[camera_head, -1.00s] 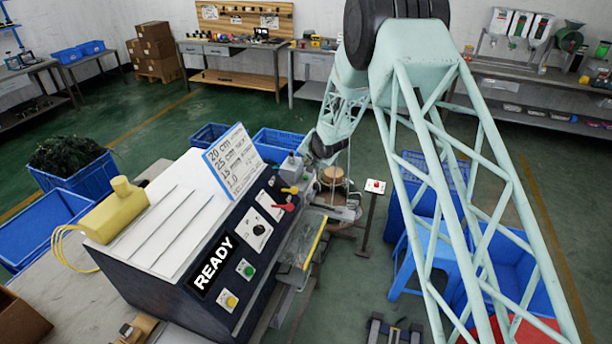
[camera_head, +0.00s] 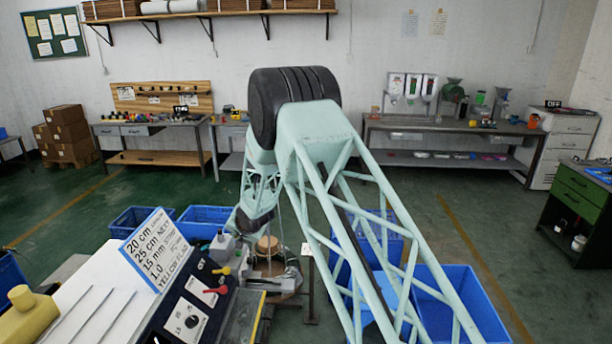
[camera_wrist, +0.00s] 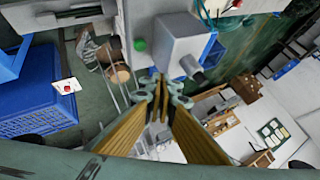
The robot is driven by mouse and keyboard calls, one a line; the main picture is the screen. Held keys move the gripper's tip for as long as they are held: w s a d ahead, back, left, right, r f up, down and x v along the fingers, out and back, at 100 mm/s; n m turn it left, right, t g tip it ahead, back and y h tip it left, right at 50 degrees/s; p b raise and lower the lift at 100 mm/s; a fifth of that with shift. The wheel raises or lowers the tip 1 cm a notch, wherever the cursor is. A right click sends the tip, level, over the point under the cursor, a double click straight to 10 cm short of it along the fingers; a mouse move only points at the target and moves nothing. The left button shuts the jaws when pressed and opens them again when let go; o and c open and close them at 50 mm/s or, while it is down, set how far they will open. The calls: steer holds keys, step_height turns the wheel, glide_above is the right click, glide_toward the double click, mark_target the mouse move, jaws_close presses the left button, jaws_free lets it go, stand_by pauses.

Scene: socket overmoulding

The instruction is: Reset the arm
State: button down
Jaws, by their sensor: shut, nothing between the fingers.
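My gripper (camera_wrist: 160,88) shows in the wrist view, with long yellow-brown fingers and grey tips brought together. It is shut with nothing between the tips. In the head view my pale green lattice arm rises through the middle and bends down towards the machine, and the gripper cannot be made out there. In the wrist view a grey block-like part (camera_wrist: 178,45) and a round brown wooden piece (camera_wrist: 120,74) lie beyond the fingertips. The brown piece also shows in the head view (camera_head: 268,244).
A machine with a white top (camera_head: 92,315) and a lettered sign (camera_head: 157,246) stands at lower left. Blue crates (camera_head: 460,300) stand right of my arm. Workbenches (camera_head: 155,130) line the back wall. A green cabinet (camera_head: 580,197) stands at right. Green floor between them is open.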

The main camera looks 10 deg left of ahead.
steer(key=s+d+r+h+b, duration=0.2)
steer(key=s+d+r+b, duration=0.15)
steer(key=d+r, duration=1.45)
steer(key=s+d+r+h+b, duration=0.1)
steer(key=s+d+r+b, duration=0.1)
steer(key=s+d+r, duration=0.55)
steer(key=s+d+r+h+b, duration=0.1)
steer(key=s+d+r, duration=0.3)
steer(key=s+d, duration=0.65)
steer(key=s+d+r+g+h+b, duration=0.1)
steer(key=s+d+b, duration=0.1)
steer(key=s+d, duration=0.7)
steer(key=s+d+n+g+b, duration=0.1)
steer(key=s+d, duration=0.3)
steer(key=s, duration=0.8)
steer(key=s+d+r+g+h+b, duration=0.1)
steer(key=s+d+b, duration=0.1)
steer(key=s+d, duration=0.7)
steer(key=s+f+b, duration=0.1)
steer(key=s+f, duration=0.1)
steer(key=s, duration=0.6)
steer(key=s+f+b, duration=0.1)
steer(key=s+f, duration=0.1)
steer(key=s, duration=0.7)
steer(key=shift+f+n, duration=0.3)
steer(key=shift+f, duration=0.1)
steer(key=shift+w, duration=0.1)
